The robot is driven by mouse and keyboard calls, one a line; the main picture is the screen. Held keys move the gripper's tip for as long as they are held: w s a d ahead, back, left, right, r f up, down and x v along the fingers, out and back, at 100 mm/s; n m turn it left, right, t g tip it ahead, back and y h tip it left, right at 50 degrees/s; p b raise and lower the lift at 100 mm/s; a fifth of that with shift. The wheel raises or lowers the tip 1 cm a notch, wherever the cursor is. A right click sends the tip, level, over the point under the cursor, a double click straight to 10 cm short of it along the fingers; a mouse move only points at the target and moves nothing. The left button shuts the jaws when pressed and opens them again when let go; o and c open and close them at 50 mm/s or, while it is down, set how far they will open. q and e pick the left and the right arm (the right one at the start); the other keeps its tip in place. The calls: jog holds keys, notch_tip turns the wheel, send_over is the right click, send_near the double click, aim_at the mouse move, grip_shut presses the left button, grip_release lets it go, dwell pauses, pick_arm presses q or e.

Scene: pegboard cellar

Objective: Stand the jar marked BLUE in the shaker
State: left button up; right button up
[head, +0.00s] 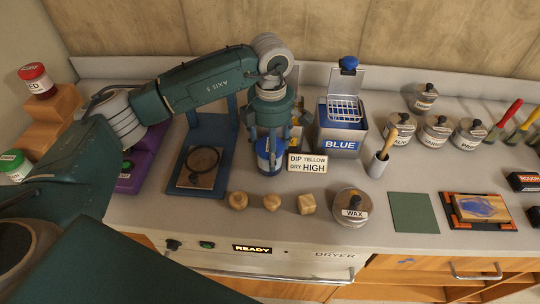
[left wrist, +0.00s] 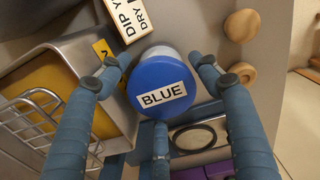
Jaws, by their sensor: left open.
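The jar marked BLUE (head: 264,160) stands upright on the counter, with a blue lid and white label; in the left wrist view its lid (left wrist: 162,85) faces the camera. My left gripper (head: 270,147) points down over this jar, open, its fingers spread around it. In the left wrist view there are gaps between the fingers and the lid. A blue stand (head: 213,128) with a dark ring is left of the jar. A purple unit (head: 139,170) is farther left, partly hidden by my arm. I cannot tell for certain which is the shaker. My right gripper is out of view.
A sign (head: 307,163) stands close right of the jar. A blue-labelled tank (head: 341,145) is behind it, and a yellow tank (left wrist: 55,75) shows in the left wrist view. Wooden pieces (head: 271,202) and a WAX jar (head: 352,204) lie in front. Red (head: 37,80) and green-lidded jars (head: 14,164) are far left.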

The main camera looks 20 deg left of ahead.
pick_arm(q)
jog(key=shift+f+p, duration=0.35)
jog(key=shift+f, duration=1.65)
jog(key=c, duration=1.4)
jog(key=shift+o, duration=0.2)
jog(key=shift+r, duration=0.15)
notch_tip(320, 180, up, 19)
jog(key=b, duration=0.3)
jog(key=shift+f+b, duration=0.2)
jog(key=shift+b, duration=0.1)
jog(key=shift+r, duration=0.6)
jog(key=s+f+m, duration=0.6)
jog(key=m, duration=0.5)
jog(key=shift+d, duration=0.2)
jog(key=s+f+m, duration=0.2)
jog(key=s+m, duration=0.1)
jog(key=m, duration=0.1)
jog(key=s+f+m, duration=0.2)
jog(key=s+m, duration=0.2)
jog(key=s+d+f+m, duration=0.1)
jog(key=s+m, duration=0.2)
jog(key=m, duration=0.1)
jog(key=shift+s+f, duration=0.15)
jog(key=shift+f, duration=0.25)
